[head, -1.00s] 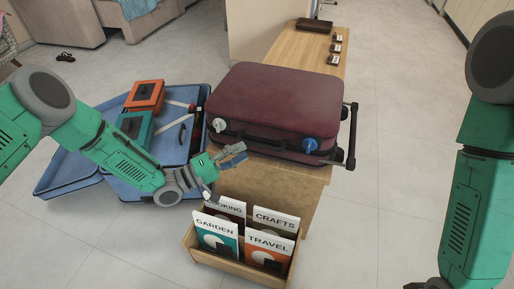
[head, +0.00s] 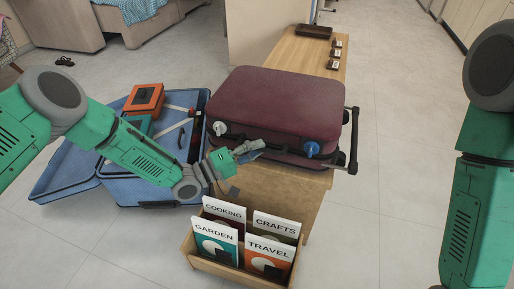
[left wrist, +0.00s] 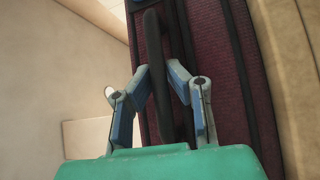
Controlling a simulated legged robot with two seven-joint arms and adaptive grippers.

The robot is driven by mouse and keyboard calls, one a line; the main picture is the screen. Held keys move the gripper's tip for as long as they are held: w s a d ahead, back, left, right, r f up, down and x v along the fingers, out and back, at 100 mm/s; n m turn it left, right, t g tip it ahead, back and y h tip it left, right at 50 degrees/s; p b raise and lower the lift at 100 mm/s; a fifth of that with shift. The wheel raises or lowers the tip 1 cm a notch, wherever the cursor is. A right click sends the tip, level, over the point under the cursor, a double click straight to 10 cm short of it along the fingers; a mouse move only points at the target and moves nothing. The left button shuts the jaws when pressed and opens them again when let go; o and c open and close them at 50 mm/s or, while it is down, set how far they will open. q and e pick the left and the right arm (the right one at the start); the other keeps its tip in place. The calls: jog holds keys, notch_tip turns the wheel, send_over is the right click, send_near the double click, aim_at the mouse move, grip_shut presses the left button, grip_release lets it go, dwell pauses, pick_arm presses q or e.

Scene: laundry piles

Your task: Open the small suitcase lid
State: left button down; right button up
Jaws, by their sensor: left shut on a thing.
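The small maroon suitcase (head: 285,102) lies flat and closed on the wooden bench. Its front side has a white round latch (head: 220,128) at the left, a blue round latch (head: 312,149) at the right and a dark handle between them. My left gripper (head: 250,149) is at the front of the suitcase. In the left wrist view its blue fingers (left wrist: 160,85) are shut on the dark handle (left wrist: 157,60), one on each side. My right arm (head: 478,200) hangs at the right, with its gripper out of view.
An open blue suitcase (head: 75,165) with an orange box (head: 144,98) lies on the floor at the left. A wooden book rack (head: 232,272) stands in front of the bench (head: 285,190). A dark tray (head: 314,31) is at the bench's far end. The floor at the right is clear.

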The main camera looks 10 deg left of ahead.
pick_arm(q)
jog(key=shift+d+r+p, duration=0.1)
jog(key=shift+r+p, duration=0.25)
jog(key=shift+w+r+n+p, duration=0.1)
jog(key=shift+r+n+p, duration=0.2)
jog(key=shift+r+p, duration=0.45)
jog(key=w+r+n+y+p, duration=0.1)
jog(key=w+r+p, duration=0.2)
jog(key=r, duration=0.5)
jog(key=w+d+r+n+g+y+p, duration=0.1)
jog(key=w+r+p, duration=0.3)
jog(key=r, duration=0.5)
jog(key=shift+w+d+r+g+p, duration=0.2)
jog(key=shift+d+r+g+p, duration=0.1)
jog(key=shift+p, duration=0.85)
